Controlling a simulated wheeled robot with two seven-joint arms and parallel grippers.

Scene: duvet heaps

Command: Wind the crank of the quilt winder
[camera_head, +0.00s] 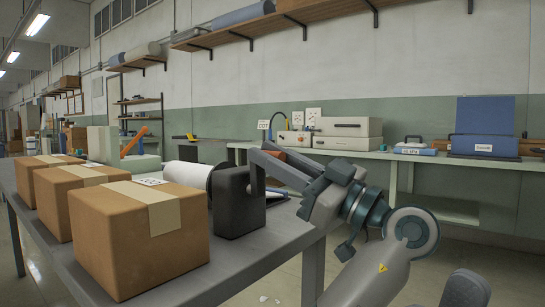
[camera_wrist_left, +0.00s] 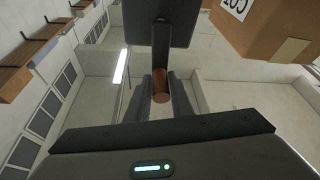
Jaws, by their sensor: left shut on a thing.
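The quilt winder's dark block (camera_head: 236,203) stands at the right end of the grey table, with a white roll (camera_head: 188,180) behind it. The crank arm (camera_head: 257,182) points up along the block's right side. My left gripper (camera_head: 275,163) reaches in from the right at the crank's upper end. In the left wrist view, the brown cylindrical handle (camera_wrist_left: 160,88) sits between the two fingers of my left gripper (camera_wrist_left: 160,98), which are shut on it. The crank arm (camera_wrist_left: 160,45) and block (camera_wrist_left: 157,22) show above. My right gripper is not in view.
Several cardboard boxes (camera_head: 143,238) line the grey table (camera_head: 255,262), the nearest close left of the winder. A wall counter (camera_head: 400,156) at the back carries cases and a blue box (camera_head: 484,145). Open floor lies between table and counter.

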